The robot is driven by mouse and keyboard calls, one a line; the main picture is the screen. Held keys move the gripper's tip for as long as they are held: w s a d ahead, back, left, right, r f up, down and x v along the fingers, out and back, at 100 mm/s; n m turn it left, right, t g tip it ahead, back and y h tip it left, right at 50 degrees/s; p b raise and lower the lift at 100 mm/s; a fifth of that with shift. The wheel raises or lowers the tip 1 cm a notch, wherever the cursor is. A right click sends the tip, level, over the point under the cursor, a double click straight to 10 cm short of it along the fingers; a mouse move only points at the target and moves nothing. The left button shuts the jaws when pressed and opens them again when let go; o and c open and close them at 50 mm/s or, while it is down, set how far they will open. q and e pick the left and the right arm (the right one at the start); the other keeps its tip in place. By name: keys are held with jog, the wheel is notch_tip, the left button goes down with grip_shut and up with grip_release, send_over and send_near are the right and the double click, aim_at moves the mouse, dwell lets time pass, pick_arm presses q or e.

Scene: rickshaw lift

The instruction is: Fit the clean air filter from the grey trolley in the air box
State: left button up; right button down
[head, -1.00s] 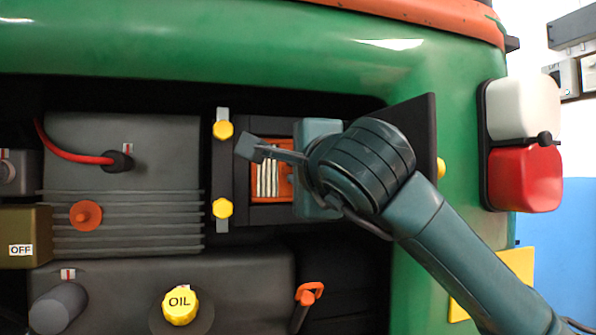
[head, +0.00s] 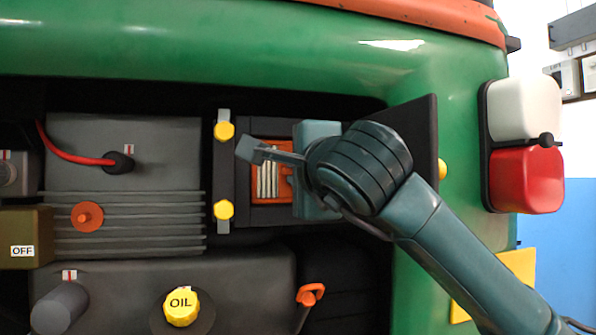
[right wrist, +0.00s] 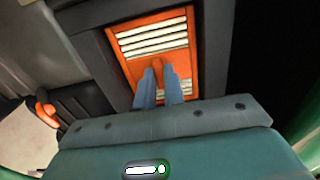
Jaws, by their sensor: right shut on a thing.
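The air filter (head: 267,181), an orange frame with pale pleats, sits in the opening of the dark air box (head: 243,218). In the right wrist view the filter (right wrist: 150,37) lies within the dark box rim, with an orange tab in its middle. My right gripper (right wrist: 159,75) is shut on that tab. In the head view my right gripper (head: 290,170) and wrist cover the filter's right part. Whether the filter is fully seated I cannot tell. My left gripper and the grey trolley are not in view.
Two yellow knobs (head: 224,131) stand on the box's left side. The open black lid (head: 425,150) is right of my wrist. A red cable (head: 75,152), an OIL cap (head: 181,307) and an orange-handled dipstick (head: 310,294) are nearby.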

jog(key=c, duration=1.4)
grip_release()
jog(key=shift+c, duration=0.8)
jog(key=shift+s, duration=0.1)
jog(key=b+v, duration=0.4)
jog(key=v, duration=0.4)
jog(key=shift+s, duration=0.1)
